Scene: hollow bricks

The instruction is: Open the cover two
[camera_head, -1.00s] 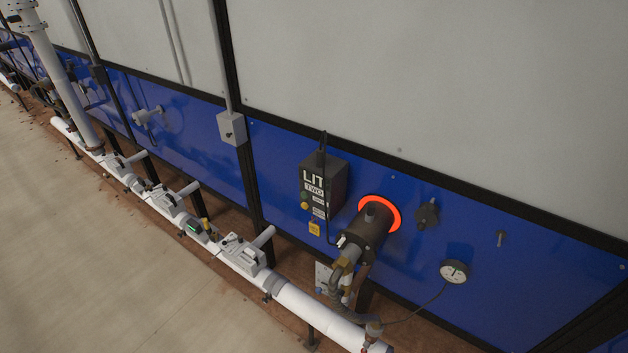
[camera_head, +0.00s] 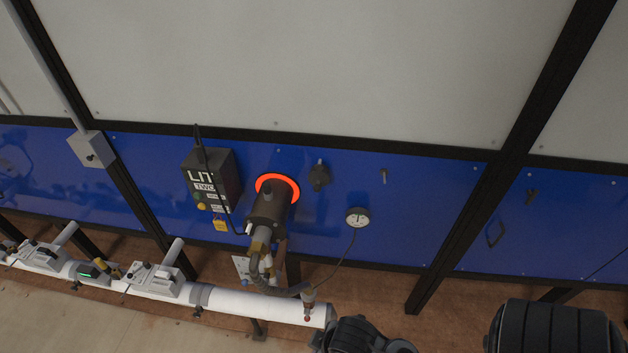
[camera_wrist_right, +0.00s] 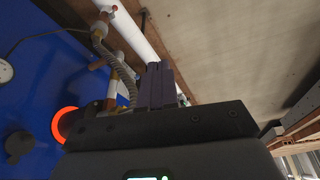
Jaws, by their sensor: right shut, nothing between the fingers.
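A box lettered "LIT TWO" (camera_head: 211,180) hangs on the blue wall, left of a burner with a glowing orange ring (camera_head: 277,184). A small dark round cover (camera_head: 319,177) sits on the wall just right of the ring, and looks closed. It also shows as a dark disc at the left of the right wrist view (camera_wrist_right: 17,145). My right gripper (camera_wrist_right: 162,84) shows in the wrist view with its fingers together and empty, apart from the cover. In the head view, dark parts of mine show at the lower right, without clear fingertips. My left gripper is not in view.
A round gauge (camera_head: 357,217) with a thin hose is right of and below the cover. A white pipe (camera_head: 262,305) with valves runs low along the wall. A black frame post (camera_head: 478,205) stands farther right. The blue wall between gauge and post is mostly clear.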

